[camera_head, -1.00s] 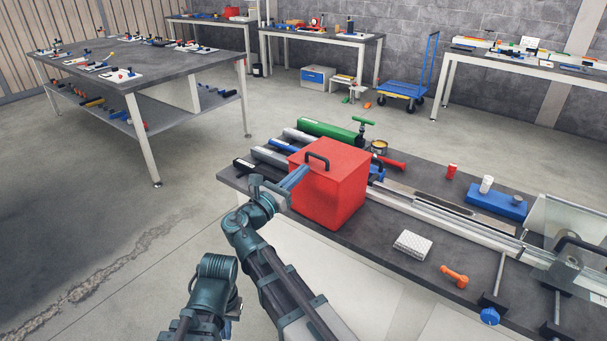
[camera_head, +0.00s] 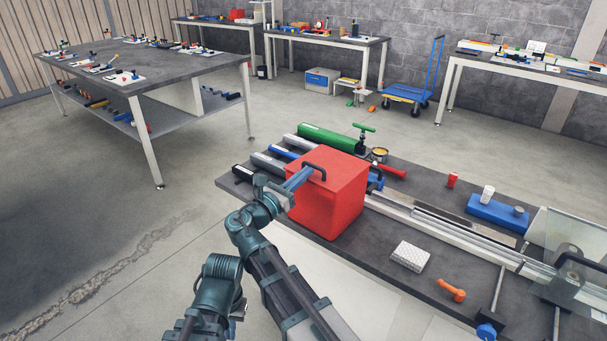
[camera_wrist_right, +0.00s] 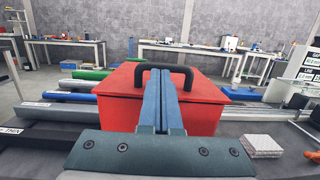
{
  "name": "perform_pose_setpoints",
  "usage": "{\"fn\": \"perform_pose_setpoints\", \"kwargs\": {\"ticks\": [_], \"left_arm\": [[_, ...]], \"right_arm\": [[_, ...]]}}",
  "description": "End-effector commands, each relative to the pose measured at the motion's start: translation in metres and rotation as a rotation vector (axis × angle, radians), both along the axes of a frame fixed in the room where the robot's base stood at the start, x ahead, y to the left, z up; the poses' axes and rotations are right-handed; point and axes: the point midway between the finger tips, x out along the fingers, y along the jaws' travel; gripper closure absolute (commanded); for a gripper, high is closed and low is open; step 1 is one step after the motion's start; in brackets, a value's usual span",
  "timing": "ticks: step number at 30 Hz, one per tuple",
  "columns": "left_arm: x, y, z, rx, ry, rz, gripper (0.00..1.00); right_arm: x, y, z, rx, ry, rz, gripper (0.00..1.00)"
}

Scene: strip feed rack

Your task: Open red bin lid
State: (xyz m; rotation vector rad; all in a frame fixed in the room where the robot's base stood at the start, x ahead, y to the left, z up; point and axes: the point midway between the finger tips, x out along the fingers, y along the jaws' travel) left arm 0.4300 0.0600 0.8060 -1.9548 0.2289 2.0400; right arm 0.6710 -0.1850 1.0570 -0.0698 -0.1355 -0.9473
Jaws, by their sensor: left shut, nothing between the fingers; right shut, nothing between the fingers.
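The red bin (camera_head: 340,205) stands on the near workbench, its lid flat and shut. A black loop handle (camera_head: 322,169) sits on top of the lid. My right gripper (camera_head: 306,175) is shut and empty, its blue fingers reaching over the lid to the handle from the left. In the right wrist view the fingertips (camera_wrist_right: 163,73) end at the middle of the handle (camera_wrist_right: 188,76), just below its crossbar. I cannot tell whether they touch it. The bin's red front (camera_wrist_right: 117,113) spreads behind the fingers. My left arm shows at the lower left, but its fingers are hidden.
Blue and grey tubes and a green cylinder (camera_head: 330,137) lie behind and left of the bin. A metal rail runs right from it. A white block (camera_head: 409,256), an orange part (camera_head: 451,290) and a blue block (camera_head: 497,212) are on the bench (camera_head: 380,262).

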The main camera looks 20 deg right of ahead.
Motion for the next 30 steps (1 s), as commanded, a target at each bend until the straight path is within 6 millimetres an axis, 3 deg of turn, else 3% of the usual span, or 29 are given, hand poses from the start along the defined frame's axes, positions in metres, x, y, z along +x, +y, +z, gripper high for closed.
{"fn": "perform_pose_setpoints", "kwargs": {"ticks": [11, 17, 30], "left_arm": [[0.0, 0.0, 0.017, 0.0, 0.0, 0.0, 1.0], [0.0, 0.0, 0.039, 0.0, 0.0, 0.0, 1.0], [0.0, 0.0, 0.143, 0.0, 0.0, 0.0, 1.0]], "right_arm": [[0.001, -0.002, 0.009, 0.027, 0.019, -0.001, 1.0], [0.002, -0.003, 0.022, 0.062, 0.046, -0.001, 1.0], [0.012, -0.016, 0.074, 0.256, 0.183, -0.002, 1.0]]}}
